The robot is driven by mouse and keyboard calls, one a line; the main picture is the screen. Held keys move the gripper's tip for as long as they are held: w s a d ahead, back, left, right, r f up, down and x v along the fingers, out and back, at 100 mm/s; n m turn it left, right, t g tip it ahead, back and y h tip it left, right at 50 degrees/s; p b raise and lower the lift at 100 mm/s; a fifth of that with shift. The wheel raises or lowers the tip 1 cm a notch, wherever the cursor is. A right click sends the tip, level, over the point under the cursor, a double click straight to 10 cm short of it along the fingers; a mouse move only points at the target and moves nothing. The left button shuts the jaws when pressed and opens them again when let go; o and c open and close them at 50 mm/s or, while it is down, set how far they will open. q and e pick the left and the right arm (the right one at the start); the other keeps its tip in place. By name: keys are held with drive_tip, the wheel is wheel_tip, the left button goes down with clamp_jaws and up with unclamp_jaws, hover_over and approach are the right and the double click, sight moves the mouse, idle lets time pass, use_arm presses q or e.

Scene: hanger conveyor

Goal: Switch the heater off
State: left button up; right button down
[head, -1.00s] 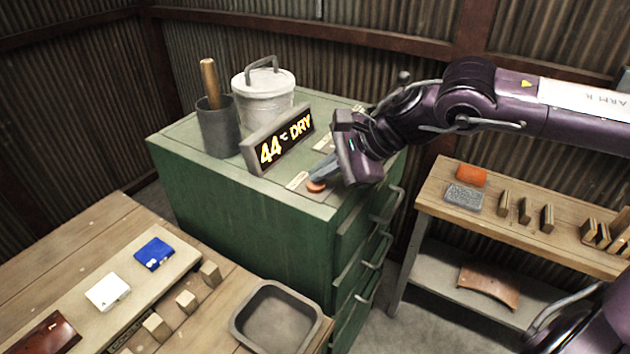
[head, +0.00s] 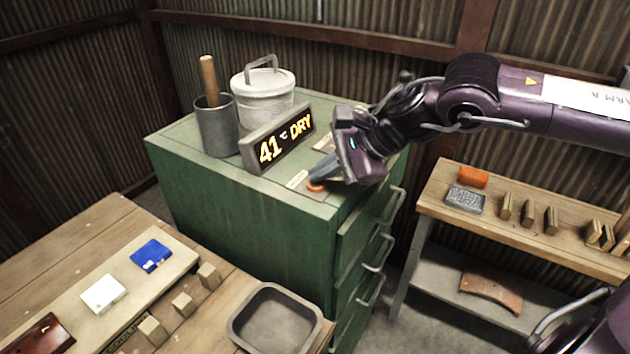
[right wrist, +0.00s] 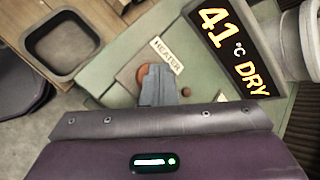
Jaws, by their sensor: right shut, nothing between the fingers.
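The heater's round orange-red button (head: 316,186) is on the green cabinet top (head: 205,170), beside a small label. In the right wrist view the label (right wrist: 168,54) reads HEATER and the button (right wrist: 143,73) is partly hidden by my fingers. My right gripper (head: 318,178) is shut and empty, its fingertips at the button. It also shows in the right wrist view (right wrist: 157,72). I cannot tell for sure whether the tips press on the button. The display (head: 282,138) reads 41 °C DRY. My left gripper is not in view.
A grey cup with a wooden handle (head: 217,125) and a lidded white pot (head: 262,95) stand behind the display. A wooden bench with a grey tray (head: 275,318) is in front. A shelf table (head: 430,205) with small blocks stands at the right.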

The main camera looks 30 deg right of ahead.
sight(323, 184)
drive_tip(key=shift+r, duration=0.2)
drive_tip(key=shift+r+p, duration=1.15)
drive_tip(key=shift+r, duration=1.85)
drive_tip(key=shift+f, duration=0.1)
